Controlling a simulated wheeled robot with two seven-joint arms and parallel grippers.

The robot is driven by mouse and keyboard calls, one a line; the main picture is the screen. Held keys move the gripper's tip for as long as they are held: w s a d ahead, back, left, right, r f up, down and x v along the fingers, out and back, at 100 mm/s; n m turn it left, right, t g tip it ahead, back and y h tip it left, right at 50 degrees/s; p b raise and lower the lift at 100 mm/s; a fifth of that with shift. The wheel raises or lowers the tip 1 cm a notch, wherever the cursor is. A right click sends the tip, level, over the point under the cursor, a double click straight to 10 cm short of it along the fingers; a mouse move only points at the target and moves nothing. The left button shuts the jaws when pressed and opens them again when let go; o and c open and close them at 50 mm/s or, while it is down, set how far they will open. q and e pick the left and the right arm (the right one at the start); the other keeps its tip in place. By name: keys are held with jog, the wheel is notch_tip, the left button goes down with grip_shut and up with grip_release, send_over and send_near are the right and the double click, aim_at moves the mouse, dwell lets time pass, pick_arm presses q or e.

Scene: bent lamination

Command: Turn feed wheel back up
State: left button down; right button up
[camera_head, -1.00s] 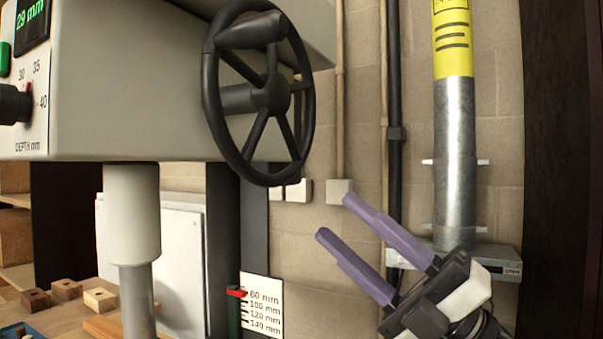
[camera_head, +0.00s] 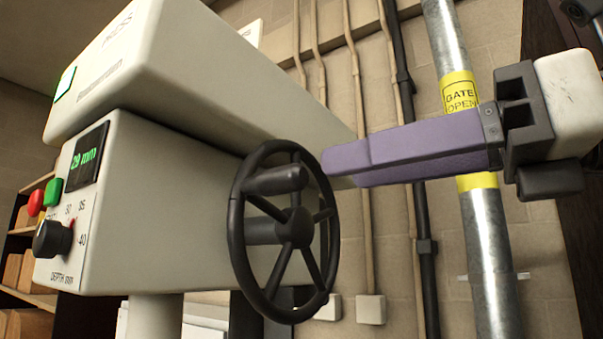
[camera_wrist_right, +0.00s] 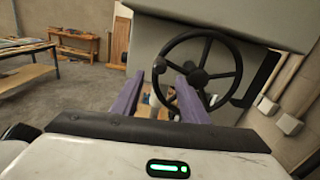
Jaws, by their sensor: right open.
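The black feed wheel (camera_head: 292,230) stands on the right side of the press head, with spokes, a hub and a handle grip (camera_head: 276,181) at its upper part. It also shows in the right wrist view (camera_wrist_right: 207,71). My right gripper (camera_head: 330,163) comes in from the right, its purple fingers pointing left at the wheel's upper right rim. In the head view one finger hides the other. In the right wrist view its fingers (camera_wrist_right: 172,90) are apart, with nothing between them held, and the wheel lies beyond them. I cannot tell whether a finger touches the rim. My left gripper is not in view.
The press head (camera_head: 170,200) has a display reading 29 mm (camera_head: 87,156), a depth knob (camera_head: 52,238), and red and green buttons. A grey pipe (camera_head: 487,240) with a yellow gate label and thin conduits run up the wall behind. Wooden tables (camera_wrist_right: 28,68) stand far left in the wrist view.

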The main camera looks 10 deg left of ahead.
aim_at(304, 179)
jog(key=p+x, duration=0.1)
jog(key=x, duration=0.7)
jog(key=shift+f+p, duration=0.1)
jog(key=shift+p, duration=0.2)
jog(key=shift+c, duration=0.2)
grip_shut()
